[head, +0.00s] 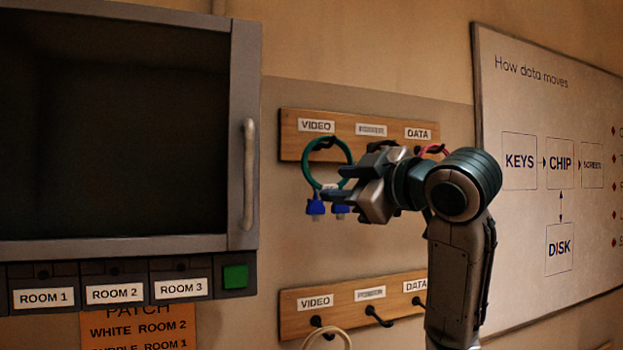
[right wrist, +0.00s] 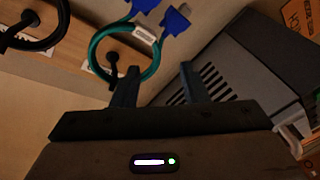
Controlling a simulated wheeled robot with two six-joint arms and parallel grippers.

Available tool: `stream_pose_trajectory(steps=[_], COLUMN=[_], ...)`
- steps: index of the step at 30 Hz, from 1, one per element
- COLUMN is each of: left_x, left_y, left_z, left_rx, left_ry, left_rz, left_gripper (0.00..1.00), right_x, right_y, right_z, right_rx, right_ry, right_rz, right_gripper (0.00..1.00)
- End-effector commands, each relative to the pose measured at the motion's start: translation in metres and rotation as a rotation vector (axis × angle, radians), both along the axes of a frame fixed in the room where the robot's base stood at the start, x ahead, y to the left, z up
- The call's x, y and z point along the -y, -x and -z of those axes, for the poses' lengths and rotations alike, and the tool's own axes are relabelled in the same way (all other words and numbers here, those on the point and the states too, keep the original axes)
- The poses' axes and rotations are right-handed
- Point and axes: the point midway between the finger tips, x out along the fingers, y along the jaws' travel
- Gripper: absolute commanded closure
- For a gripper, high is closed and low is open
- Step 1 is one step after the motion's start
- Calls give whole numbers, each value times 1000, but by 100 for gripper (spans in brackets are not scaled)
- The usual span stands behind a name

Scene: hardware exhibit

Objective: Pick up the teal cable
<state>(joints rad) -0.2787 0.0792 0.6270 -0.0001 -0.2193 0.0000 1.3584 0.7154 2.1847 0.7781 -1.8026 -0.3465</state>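The teal cable (head: 310,170) is a coiled loop with blue connectors, hanging from the hook under the upper VIDEO label. It also shows in the right wrist view (right wrist: 92,52), with a white tag and two blue plugs. My right gripper (head: 343,182) is at the right side of the loop, its fingers pointing left. In the right wrist view its two fingers are apart (right wrist: 158,77), with the loop's edge close to their tips. I cannot tell whether they touch the cable. The gripper holds nothing. My left gripper is not in view.
A red cable (head: 434,150) and a black cable (right wrist: 40,42) hang on the upper board (head: 290,143), partly hidden by my right arm. A lower board (head: 291,300) holds a pale cable (head: 330,332). A dark cabinet (head: 245,80) with a handle stands left; a whiteboard (head: 520,90) is at right.

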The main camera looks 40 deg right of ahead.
Motion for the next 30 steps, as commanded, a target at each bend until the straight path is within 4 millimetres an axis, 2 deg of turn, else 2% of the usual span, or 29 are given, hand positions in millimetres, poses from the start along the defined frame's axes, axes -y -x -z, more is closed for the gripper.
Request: stream_pose_trajectory(steps=[3, 6, 9, 12, 16, 23, 30], left_x=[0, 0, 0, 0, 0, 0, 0], left_y=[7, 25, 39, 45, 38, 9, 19], left_z=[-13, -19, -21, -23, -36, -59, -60], left_rx=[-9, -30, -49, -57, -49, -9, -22], left_ry=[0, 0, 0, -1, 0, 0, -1], left_rz=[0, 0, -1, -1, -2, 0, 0], left_gripper=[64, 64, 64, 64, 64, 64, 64], right_x=[-2, -3, -3, -3, -3, -4, -4], right_y=[-21, -36, -45, -50, -62, -91, -100], right_z=[-3, -3, -2, -2, -6, -7, -4], right_rx=[-6, -5, -4, -3, -5, -4, -2], right_ry=[-2, -2, -1, 0, -2, -2, 0], right_rz=[-2, -4, -1, -1, -1, -3, -1], right_gripper=[60, 60, 60, 60, 60, 60, 60])
